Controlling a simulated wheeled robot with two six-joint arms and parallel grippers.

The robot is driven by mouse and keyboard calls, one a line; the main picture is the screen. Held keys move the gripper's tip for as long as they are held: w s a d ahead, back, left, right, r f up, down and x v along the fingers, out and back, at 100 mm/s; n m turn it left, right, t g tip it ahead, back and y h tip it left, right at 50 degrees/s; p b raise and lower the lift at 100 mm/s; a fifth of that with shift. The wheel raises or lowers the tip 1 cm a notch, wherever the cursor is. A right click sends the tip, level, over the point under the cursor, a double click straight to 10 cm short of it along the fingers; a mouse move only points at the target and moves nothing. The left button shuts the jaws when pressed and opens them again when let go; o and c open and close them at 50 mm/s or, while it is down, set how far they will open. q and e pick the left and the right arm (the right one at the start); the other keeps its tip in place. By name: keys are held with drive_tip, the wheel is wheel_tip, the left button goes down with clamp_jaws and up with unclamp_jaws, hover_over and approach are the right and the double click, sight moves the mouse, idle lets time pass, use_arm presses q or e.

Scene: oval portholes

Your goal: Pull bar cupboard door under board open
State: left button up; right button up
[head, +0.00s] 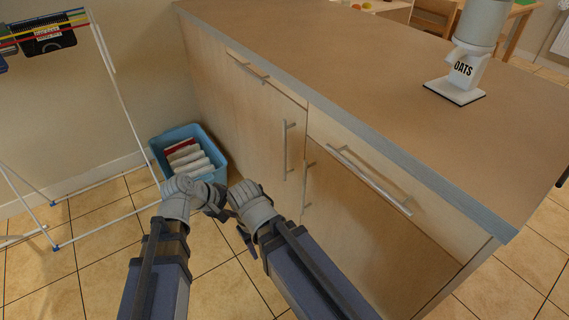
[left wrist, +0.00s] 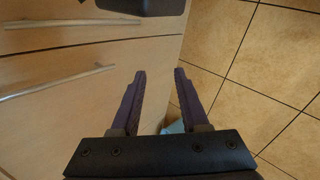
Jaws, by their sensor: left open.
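The counter's wooden front has a left cupboard door (head: 235,115) with an upright bar handle (head: 285,150) and a right cupboard door (head: 370,235) with another upright bar handle (head: 305,187). Both doors look shut. My left gripper (head: 214,200) is in front of the counter, left of the handles and apart from them. In the left wrist view its two fingers (left wrist: 159,72) are spread with nothing between them, and a bar handle (left wrist: 60,82) lies to their left. My right gripper (head: 240,228) is close beside the left one; its fingers are too unclear to judge.
The brown worktop (head: 330,50) with a grey edge carries an oats dispenser (head: 462,75). Drawers with horizontal bars (head: 370,180) are above the doors. A blue basket of cloths (head: 187,150) stands by the wall, and a drying rack (head: 120,95) at left. Tiled floor (head: 100,275) is free.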

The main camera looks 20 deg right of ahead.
use_arm(q)
drive_tip(key=w+d+f+n+t+h+b, duration=0.1)
drive_tip(key=w+d+f+n+h+b, duration=0.15)
drive_tip(key=w+n+b, duration=0.2)
drive_tip(key=n+t+h, duration=0.5)
drive_tip(key=n+h, duration=0.1)
drive_tip(key=n, duration=0.7)
approach(285, 141)
drive_tip(key=x, duration=0.2)
drive_tip(key=shift+w+x, duration=0.25)
drive_tip(key=shift+x, duration=3.9)
drive_tip(key=shift+a+f, duration=0.15)
use_arm(e)
wheel_tip(285, 141, down, 7)
use_arm(q)
drive_tip(key=shift+c, duration=0.3)
use_arm(e)
drive_tip(key=shift+r, duration=0.1)
use_arm(q)
clamp_jaws()
